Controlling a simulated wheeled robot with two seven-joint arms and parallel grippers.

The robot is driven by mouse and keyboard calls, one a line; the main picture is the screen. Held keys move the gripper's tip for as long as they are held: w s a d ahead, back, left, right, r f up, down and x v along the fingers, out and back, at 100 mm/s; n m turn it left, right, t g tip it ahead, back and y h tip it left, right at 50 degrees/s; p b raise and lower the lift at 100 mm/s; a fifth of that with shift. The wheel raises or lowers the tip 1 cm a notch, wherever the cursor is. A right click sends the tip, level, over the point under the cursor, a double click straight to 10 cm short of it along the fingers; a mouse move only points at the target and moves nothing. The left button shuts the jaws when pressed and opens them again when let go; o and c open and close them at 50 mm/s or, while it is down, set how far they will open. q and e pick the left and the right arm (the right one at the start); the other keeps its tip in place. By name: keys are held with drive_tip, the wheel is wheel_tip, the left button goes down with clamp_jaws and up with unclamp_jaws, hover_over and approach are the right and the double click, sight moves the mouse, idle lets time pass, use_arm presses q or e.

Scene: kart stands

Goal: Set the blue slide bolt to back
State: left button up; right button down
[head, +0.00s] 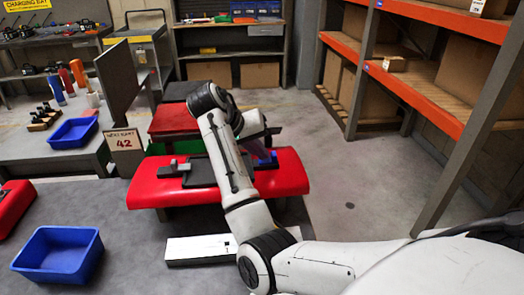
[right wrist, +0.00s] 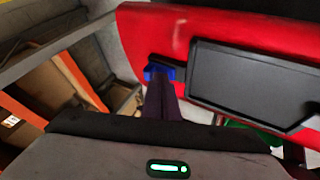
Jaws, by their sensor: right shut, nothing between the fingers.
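The blue slide bolt (head: 266,160) is a small blue part at the right end of a dark fixture on the red padded stand (head: 285,180). In the right wrist view the blue bolt (right wrist: 153,70) sits on a short dark bar beside a dark framed panel (right wrist: 255,88). My right gripper (head: 268,146) is over the right part of the stand, close to the blue bolt. Its dark fingers (right wrist: 162,92) are together and empty, with the tips right at the bolt. I cannot tell whether they touch it. My left gripper is out of view.
A blue bin (head: 60,255) and a red case (head: 12,205) lie at left. Orange shelving (head: 410,80) stands at right. The floor (head: 350,160) between is clear.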

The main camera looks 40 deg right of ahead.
drive_tip(key=w+a, duration=0.2)
drive_tip(key=a, duration=0.1)
drive_tip(key=shift+r, duration=0.15)
drive_tip(key=v, duration=0.9)
drive_tip(key=shift+r, duration=0.3)
drive_tip(key=shift+a, duration=0.15)
